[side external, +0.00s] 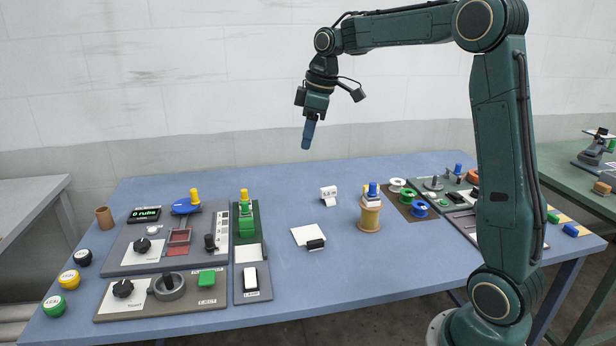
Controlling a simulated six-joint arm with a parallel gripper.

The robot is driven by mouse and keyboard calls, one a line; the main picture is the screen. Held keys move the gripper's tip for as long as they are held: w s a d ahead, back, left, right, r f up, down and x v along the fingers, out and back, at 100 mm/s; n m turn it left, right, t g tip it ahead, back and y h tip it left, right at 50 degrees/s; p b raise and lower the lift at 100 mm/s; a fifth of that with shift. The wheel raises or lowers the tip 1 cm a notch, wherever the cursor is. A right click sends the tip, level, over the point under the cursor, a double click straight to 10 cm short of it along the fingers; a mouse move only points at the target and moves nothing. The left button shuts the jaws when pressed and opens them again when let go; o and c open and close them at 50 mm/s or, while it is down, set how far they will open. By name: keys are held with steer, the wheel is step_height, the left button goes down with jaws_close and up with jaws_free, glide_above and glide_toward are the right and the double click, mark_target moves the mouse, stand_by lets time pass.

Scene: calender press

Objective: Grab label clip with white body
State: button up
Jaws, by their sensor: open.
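A small white clip-like piece with dark marks on its face (328,194) stands upright near the middle of the blue table; it looks like the white-bodied label clip. In front of it a flat white card (304,234) lies on the table with a small black clip (315,244) at its front edge. My gripper (307,136) hangs high above the table, pointing down, behind and left of the white clip in the picture. It is open and empty, touching nothing. The gap between its fingers is hard to see from this side.
A control panel (125,258) and a green press (248,225) stand to the left. Several coloured rings lie on a dark mat (408,209) to the right. The table behind the clip is clear.

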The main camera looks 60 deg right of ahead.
steer(key=w+d+f+n+g, duration=0.1)
steer(key=w+d+f, duration=0.25)
steer(key=d, duration=0.25)
steer(key=w+d+f+n, duration=0.1)
steer(key=w+d+f, duration=0.1)
steer(key=d+f, duration=0.35)
steer(key=n+y, duration=0.1)
steer(key=n, duration=0.2)
glide_above(329, 188)
steer(key=shift+g, duration=0.4)
steer(key=f, duration=0.6)
steer(key=d+f, duration=0.1)
steer(key=f, duration=0.2)
steer(key=shift+s+f, duration=0.25)
steer(key=shift+f, duration=0.05)
steer(key=shift+a+f, duration=0.1)
steer(key=shift+f, duration=0.6)
steer(key=shift+w+f, duration=0.1)
steer(key=shift+w+a+f, duration=0.1)
steer(key=shift+a+f, duration=0.1)
steer(key=shift+f, duration=1.3)
steer(key=shift+w+a+f, duration=0.1)
steer(key=shift+a+f, duration=0.1)
steer(key=shift+f, duration=1.25)
jaws_close()
